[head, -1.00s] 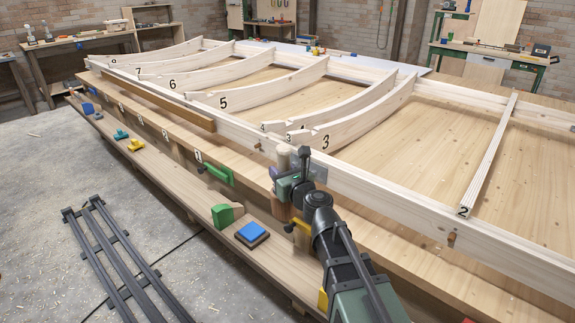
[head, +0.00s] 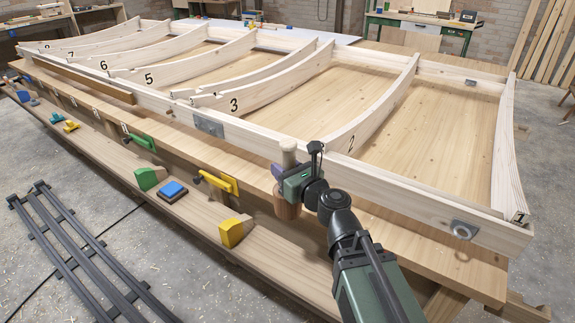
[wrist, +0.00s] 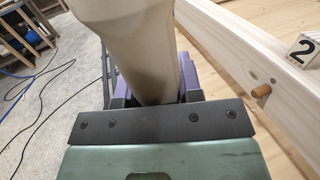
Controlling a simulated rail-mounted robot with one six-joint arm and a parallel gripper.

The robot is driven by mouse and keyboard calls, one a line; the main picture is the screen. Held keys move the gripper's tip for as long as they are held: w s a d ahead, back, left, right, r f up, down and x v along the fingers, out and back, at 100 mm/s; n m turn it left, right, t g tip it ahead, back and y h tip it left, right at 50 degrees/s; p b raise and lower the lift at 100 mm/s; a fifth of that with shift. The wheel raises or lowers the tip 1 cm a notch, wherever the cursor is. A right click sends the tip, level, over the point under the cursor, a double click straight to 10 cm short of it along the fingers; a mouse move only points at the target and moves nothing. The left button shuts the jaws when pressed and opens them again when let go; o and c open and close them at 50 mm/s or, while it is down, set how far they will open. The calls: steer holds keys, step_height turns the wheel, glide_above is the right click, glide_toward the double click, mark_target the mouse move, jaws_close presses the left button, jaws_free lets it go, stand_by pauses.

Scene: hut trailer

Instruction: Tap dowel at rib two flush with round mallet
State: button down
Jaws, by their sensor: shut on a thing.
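My gripper (head: 281,176) is shut on the round mallet, in front of the long rail (head: 400,183). The mallet's pale handle (head: 289,152) stands up from the jaws and its brown round head (head: 287,207) hangs below them. In the wrist view the handle (wrist: 138,45) fills the upper middle and the head is hidden. The dowel at rib two (wrist: 261,91) sticks out of the rail's outer face, just below the number 2 block, right of the handle and apart from it. In the head view rib two (head: 385,105) shows, but I cannot make out its dowel.
Rib three (head: 270,88) is left and rib one (head: 507,150) right. Dark rails (head: 85,255) lie on the floor.

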steer(key=shift+w+a, duration=0.1)
steer(key=shift+a, duration=0.15)
steer(key=shift+w+d, duration=0.1)
steer(key=shift+w, duration=0.1)
steer(key=shift+w+d, duration=0.7)
steer(key=shift+w, duration=0.25)
steer(key=shift+w+d, duration=0.65)
steer(key=shift+w, duration=0.35)
steer(key=w+d, duration=0.1)
steer(key=w, duration=0.1)
steer(key=w+d, duration=0.1)
steer(key=shift+w+d, duration=0.4)
